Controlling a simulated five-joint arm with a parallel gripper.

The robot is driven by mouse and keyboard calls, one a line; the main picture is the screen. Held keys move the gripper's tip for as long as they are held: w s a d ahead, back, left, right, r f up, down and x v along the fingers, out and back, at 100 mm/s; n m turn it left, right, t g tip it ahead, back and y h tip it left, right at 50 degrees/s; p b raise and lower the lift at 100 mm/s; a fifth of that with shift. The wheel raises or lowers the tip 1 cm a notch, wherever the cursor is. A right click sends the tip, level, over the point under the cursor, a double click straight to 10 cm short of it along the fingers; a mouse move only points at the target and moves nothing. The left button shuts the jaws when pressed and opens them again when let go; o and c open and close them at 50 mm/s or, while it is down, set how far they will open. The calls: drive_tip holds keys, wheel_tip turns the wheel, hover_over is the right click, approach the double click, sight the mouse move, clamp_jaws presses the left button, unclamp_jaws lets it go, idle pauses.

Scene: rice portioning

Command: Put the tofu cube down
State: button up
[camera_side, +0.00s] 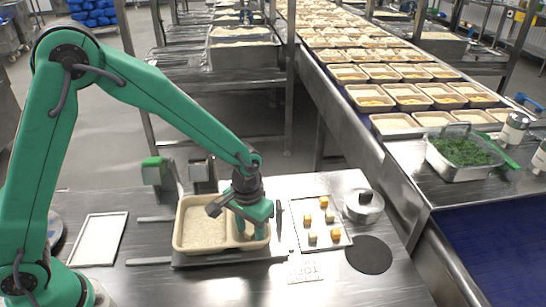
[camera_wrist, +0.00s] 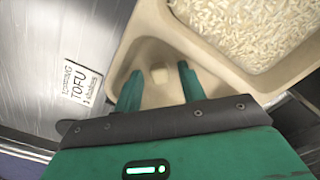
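The tray's larger compartment holds white rice (camera_side: 204,225).
Right of the tray, a white plate (camera_side: 301,204) holds several pale and orange cubes. A tofu label (camera_wrist: 82,83) lies on the table. An empty white tray (camera_side: 98,240) is at left.

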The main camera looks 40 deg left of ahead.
sight(247, 231)
drive_tip(key=shift+r, duration=0.1)
wheel_tip(247, 231, up, 12)
idle(0.9)
idle(0.5)
drive_tip(key=s+a+r+t, duration=0.2)
drive_tip(key=s+a+r, duration=0.3)
drive_tip(key=s+a, duration=0.2)
drive_tip(key=s+a+r+t, duration=0.3)
drive_tip(key=s+a+r, duration=0.2)
drive_tip(key=s, duration=0.4)
drive_tip(key=shift+s+a+t, duration=0.3)
drive_tip(key=shift+s+a, duration=0.05)
drive_tip(key=shift+a, duration=0.55)
